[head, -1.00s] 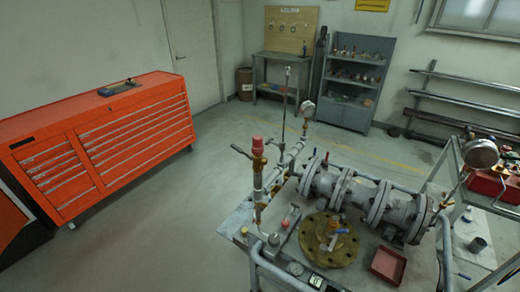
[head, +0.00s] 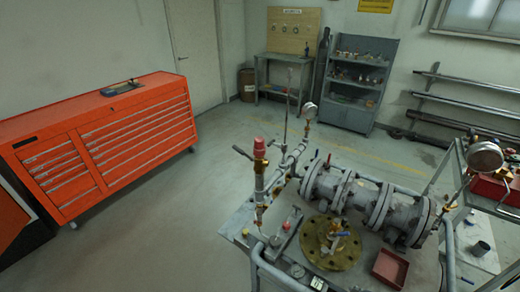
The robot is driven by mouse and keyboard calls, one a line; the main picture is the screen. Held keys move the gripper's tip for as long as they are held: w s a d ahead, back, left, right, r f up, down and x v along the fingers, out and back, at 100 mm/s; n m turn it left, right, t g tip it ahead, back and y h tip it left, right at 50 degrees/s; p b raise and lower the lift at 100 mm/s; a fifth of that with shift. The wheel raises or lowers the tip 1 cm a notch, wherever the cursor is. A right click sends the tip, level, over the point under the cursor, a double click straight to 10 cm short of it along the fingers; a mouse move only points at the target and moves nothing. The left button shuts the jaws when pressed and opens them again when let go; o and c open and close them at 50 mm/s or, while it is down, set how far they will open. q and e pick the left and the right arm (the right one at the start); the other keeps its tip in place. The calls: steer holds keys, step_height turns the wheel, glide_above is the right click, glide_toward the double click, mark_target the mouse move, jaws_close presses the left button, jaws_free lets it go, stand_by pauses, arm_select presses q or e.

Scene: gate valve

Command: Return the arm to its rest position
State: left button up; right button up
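Neither of my arms nor either gripper shows in the head view. The pipe and valve assembly (head: 352,195), with grey flanged bodies, lies across the workbench (head: 238,222) at the lower right. A round brass-coloured bolted flange (head: 345,258) lies flat in front of it, with a small blue-handled fitting on top. A red-capped upright fitting (head: 259,150) stands on the left part of the assembly. Pressure gauges stand at the back (head: 309,111) and at the right (head: 485,156).
A red tray (head: 390,268) lies at the bench's front right. A red tool cabinet (head: 100,145) stands at the left, and a grey shelf (head: 355,82) and a pegboard bench (head: 285,56) stand at the back wall. The floor between the cabinet and workbench is clear.

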steer(key=s+d+f+m+g+b, duration=0.1)
steer(key=s+f+m+g+b, duration=0.2)
steer(key=f, duration=1.1)
steer(key=s+d+f+m+g+b, duration=0.1)
steer(key=s+d+f+m, duration=0.2)
steer(key=f, duration=1.1)
steer(key=s+f+m+g+b, duration=0.1)
steer(key=s+f+b, duration=0.2)
steer(key=s+f, duration=1.5)
steer(key=shift+s+f, duration=0.15)
steer(key=shift+f, duration=0.7)
steer(key=shift+a, duration=0.1)
